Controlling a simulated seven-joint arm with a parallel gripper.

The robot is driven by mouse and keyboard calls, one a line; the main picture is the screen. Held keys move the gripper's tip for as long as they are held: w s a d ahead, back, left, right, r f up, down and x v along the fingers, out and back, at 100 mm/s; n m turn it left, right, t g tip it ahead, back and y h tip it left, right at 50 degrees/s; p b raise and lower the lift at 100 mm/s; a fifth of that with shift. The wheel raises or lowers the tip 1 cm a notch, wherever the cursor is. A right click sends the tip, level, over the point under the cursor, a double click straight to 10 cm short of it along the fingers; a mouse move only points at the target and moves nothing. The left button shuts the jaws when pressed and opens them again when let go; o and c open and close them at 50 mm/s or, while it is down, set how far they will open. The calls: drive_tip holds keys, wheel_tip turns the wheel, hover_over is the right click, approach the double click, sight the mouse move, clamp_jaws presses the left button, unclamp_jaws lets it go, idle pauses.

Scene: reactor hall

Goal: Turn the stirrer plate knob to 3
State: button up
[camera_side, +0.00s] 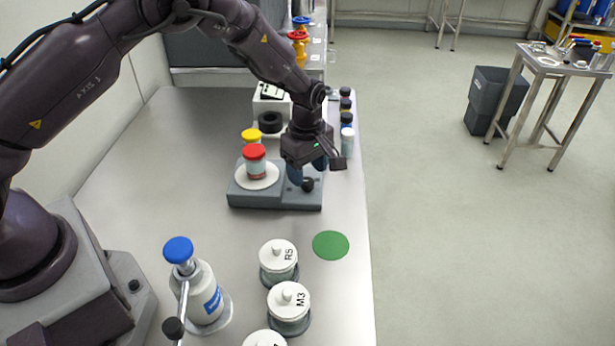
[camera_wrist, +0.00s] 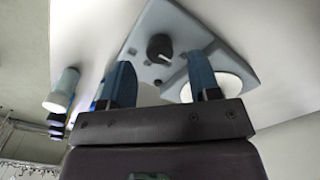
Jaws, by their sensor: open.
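The grey stirrer plate (camera_side: 250,199) sits on the steel bench. The black knob (camera_side: 308,185) is on the plate's right part; in the wrist view the knob (camera_wrist: 159,47) has a pale pointer mark, but I cannot read a setting. My gripper (camera_side: 308,172) is over the knob side of the plate, blue fingers pointing down. In the wrist view the open fingers (camera_wrist: 162,77) stand apart, with the knob showing beyond the gap. I see no contact with the knob.
A yellow-capped jar (camera_side: 252,135) stands behind the plate. Small capped bottles (camera_side: 347,140) line the right bench edge. A blue-capped bottle (camera_side: 205,298), lidded jars marked R5 (camera_side: 278,262) and M3 (camera_side: 289,307), and a green disc (camera_side: 330,245) are in front.

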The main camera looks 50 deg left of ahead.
sight(308, 185)
drive_tip(key=shift+f, duration=1.4)
drive_tip(key=c, duration=0.9)
